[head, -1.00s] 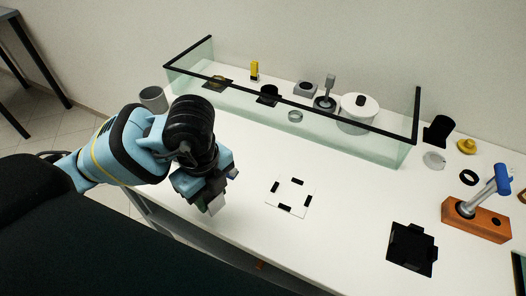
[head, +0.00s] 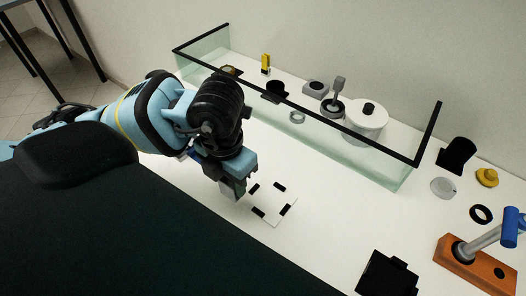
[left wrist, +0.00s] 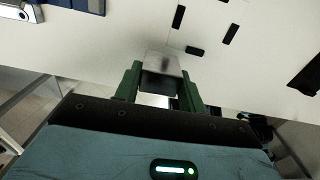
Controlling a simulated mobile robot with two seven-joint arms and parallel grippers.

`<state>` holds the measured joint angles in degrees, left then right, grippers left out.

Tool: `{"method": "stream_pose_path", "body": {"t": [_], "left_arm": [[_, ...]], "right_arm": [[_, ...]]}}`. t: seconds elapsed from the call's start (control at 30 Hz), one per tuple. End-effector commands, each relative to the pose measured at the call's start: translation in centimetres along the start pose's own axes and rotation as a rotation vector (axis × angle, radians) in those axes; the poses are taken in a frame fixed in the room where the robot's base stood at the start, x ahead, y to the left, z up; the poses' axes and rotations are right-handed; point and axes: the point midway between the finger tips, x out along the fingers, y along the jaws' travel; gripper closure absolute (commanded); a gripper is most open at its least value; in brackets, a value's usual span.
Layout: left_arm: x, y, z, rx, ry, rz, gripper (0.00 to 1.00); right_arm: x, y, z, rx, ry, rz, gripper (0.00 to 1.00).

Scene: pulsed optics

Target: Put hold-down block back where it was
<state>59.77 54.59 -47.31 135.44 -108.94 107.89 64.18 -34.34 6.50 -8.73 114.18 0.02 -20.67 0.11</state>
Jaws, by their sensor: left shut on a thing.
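My left gripper (head: 240,192) is shut on a small pale-grey block, taken to be the hold-down block (left wrist: 162,66), which shows between the green fingers in the left wrist view. In the head view the block is mostly hidden by the gripper. The gripper is at the left edge of a white square marked with black corner strips (head: 272,204). Several of these strips (left wrist: 195,51) show just beyond the block in the left wrist view. I cannot tell whether the block touches the table. My right gripper is not in view.
A clear-walled enclosure with a black rim (head: 330,118) stands behind, holding several optics parts and a white lidded pot (head: 366,122). A black fixture (head: 385,275) and an orange block with a blue-handled lever (head: 475,265) are at the right. The table between is clear.

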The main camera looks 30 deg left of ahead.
Motion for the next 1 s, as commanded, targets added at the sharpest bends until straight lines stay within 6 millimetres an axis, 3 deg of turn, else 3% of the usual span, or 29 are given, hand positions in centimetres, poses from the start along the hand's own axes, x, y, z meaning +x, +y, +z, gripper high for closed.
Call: {"method": "stream_pose_path", "body": {"t": [0.33,1.0], "left_arm": [[0.0,0.4,1.0,0.017,-0.003,0.000,1.00],[1.1,5.0,12.8,0.016,-0.003,-0.001,1.00]], "right_arm": [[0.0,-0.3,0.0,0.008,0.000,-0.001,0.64],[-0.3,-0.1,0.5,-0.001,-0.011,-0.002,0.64]]}}
